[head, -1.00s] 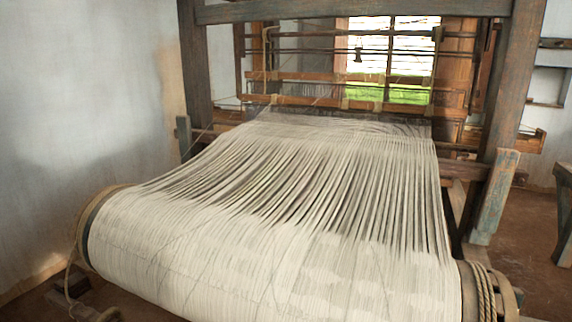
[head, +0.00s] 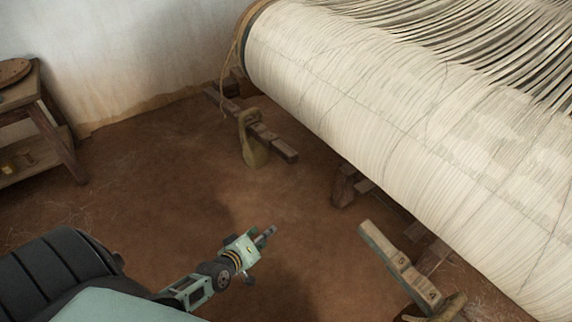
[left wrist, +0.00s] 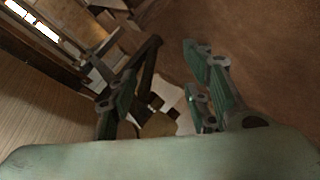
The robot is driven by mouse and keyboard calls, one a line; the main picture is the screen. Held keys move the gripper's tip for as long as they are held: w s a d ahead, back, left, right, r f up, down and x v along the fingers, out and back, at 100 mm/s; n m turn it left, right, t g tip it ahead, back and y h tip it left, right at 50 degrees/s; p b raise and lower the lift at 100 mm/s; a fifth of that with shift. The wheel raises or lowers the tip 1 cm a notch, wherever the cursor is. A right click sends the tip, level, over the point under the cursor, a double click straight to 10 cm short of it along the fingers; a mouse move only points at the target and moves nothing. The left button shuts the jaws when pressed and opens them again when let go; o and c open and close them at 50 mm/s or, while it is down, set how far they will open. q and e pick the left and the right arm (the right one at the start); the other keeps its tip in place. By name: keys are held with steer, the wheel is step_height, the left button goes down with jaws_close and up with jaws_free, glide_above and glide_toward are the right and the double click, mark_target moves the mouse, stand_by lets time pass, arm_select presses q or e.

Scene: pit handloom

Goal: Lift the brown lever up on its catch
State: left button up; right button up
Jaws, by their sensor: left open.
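A brown wooden lever (head: 281,148) lies low near the left end of the warp roll in the head view, slanting down to the right. An olive, weight-like object (head: 254,150) hangs at or rests against it and hides part of it. I cannot make out its catch. My left gripper (head: 267,234) is in the lower middle of the head view, over the floor, apart from the lever. In the left wrist view its fingers (left wrist: 165,88) are spread with nothing between them. My right gripper is not in view.
The white warp roll (head: 400,120) fills the upper right. A small wooden table (head: 50,135) stands at far left. Bare earth floor (head: 150,180) lies between.

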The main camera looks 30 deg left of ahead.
arm_select(q)
steer(key=w+a+r+n+t+b, duration=0.2)
steer(key=w+r+n+t+b, duration=0.35)
steer(key=r, duration=0.65)
steer(key=n+t+b, duration=0.1)
steer(key=n+b, duration=0.1)
steer(key=n, duration=0.3)
glide_toward(286, 152)
steer(key=w+a+f, duration=0.1)
steer(key=w+f, duration=0.1)
steer(key=w, duration=0.2)
steer(key=shift+m, duration=0.25)
steer(key=shift+w+a+r, duration=0.1)
steer(key=shift+w+r, duration=0.1)
steer(key=shift+w, duration=1.1)
steer(key=shift+w+d+r, duration=0.1)
steer(key=shift+w+r, duration=0.1)
steer(key=shift+w, duration=1.05)
steer(key=shift+w+a+r, duration=0.1)
steer(key=shift+w+r, duration=0.15)
steer(key=shift+w, duration=1.05)
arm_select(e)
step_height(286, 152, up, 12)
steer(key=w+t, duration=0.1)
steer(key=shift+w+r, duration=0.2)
arm_select(q)
steer(key=shift+c, duration=0.3)
jaws_close()
